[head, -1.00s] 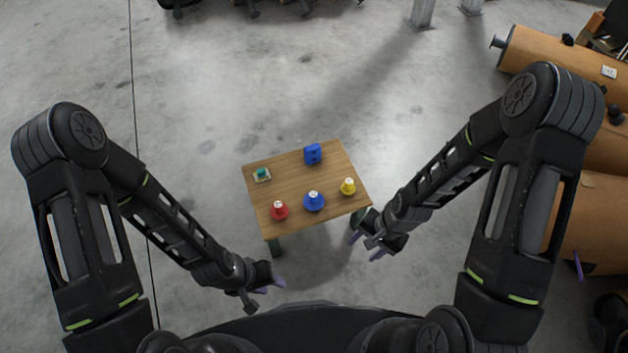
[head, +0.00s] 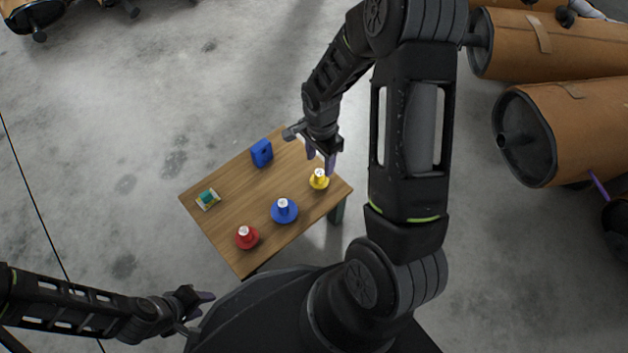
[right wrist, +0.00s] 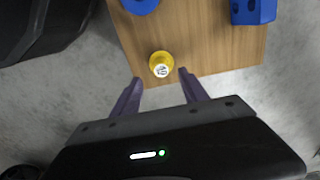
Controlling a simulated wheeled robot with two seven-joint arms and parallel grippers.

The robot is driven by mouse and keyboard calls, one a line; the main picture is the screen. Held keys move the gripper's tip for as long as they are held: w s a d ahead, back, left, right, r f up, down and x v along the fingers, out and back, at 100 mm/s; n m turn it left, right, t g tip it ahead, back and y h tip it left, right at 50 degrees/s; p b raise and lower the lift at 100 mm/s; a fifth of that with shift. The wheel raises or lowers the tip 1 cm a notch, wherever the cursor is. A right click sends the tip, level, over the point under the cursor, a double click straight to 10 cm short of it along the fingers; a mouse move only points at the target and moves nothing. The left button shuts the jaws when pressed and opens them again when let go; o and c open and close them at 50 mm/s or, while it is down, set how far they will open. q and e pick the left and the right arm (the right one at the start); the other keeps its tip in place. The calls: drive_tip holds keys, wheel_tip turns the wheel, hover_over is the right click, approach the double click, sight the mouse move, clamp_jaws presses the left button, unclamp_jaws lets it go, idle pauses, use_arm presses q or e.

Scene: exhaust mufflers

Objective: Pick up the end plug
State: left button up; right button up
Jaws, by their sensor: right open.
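Three plug-like pieces with pale marked tops stand on a small wooden table (head: 238,190): a red one (head: 247,238), a blue one (head: 284,211) and a yellow one (head: 319,180). I cannot tell by looks which one is called the end plug. My right gripper (head: 321,163) is open and empty at the yellow piece. In the right wrist view the yellow piece (right wrist: 161,64) is just ahead of the gap between the two purple fingers (right wrist: 160,79), not gripped. My left gripper (head: 200,305) is off the table at the lower left; its opening is unclear.
A blue block with holes (head: 262,153) stands at the table's far side, left of my right gripper. A small green-topped item (head: 208,199) lies at the left corner. Large brown mufflers (head: 565,135) fill the right side. Bare floor lies left.

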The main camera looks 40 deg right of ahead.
sight(319, 173)
drive_tip(key=shift+f, duration=0.1)
drive_tip(key=shift+f+b, duration=0.6)
drive_tip(key=shift+f, duration=0.65)
wheel_tip(319, 173, down, 4)
drive_tip(key=b, duration=0.2)
drive_tip(key=shift+w+a+f+b, duration=0.1)
drive_tip(key=shift+f+b, duration=0.15)
drive_tip(key=shift+b, duration=0.15)
drive_tip(key=shift+f, duration=0.4)
clamp_jaws()
